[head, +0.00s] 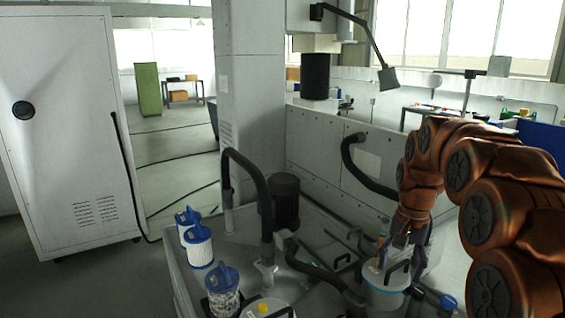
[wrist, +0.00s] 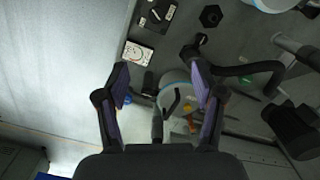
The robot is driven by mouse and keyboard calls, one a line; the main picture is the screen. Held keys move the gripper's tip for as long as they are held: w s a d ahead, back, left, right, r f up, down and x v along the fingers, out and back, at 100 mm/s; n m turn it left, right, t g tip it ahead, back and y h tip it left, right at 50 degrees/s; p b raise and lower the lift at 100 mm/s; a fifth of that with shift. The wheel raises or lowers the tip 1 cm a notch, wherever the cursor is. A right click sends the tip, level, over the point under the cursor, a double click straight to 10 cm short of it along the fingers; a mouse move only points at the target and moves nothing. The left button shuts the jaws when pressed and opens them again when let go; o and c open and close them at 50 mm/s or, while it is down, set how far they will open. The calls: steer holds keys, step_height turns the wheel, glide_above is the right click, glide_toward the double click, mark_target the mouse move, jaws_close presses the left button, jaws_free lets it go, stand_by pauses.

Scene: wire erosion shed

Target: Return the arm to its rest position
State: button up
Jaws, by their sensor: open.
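My orange-brown arm (head: 487,190) enters from the right of the head view and bends over, with its end pointing down. My gripper (head: 392,250) is at the right part of the machine tank, over a light canister (head: 385,293) with a dark bail-like handle. In the wrist view my gripper (wrist: 158,78) is open, its two purple-padded fingers wide apart with nothing held between them. The canister (wrist: 175,82) shows beyond the fingers, its handle partly between them. I cannot tell the exact gap between fingertips and handle.
Blue-and-white filter cartridges (head: 198,248) stand at the tank's left side. Black hoses (head: 250,185) arch over the tank, one (head: 365,170) near my gripper. A dark cylinder (head: 286,200) stands at the back. A white cabinet (head: 65,130) is at left; open floor lies behind.

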steer(key=s+a+f+n+p, duration=0.1)
steer(key=s+a+n+p, duration=0.1)
steer(key=s, duration=1.4)
steer(key=s+a+f+n+g+p, duration=0.1)
steer(key=s+a+n, duration=0.3)
steer(key=s, duration=1.3)
steer(key=shift+a+f+n+h+p, duration=0.15)
steer(key=shift+a+n+h+p, duration=0.2)
steer(key=shift+a+p, duration=0.6)
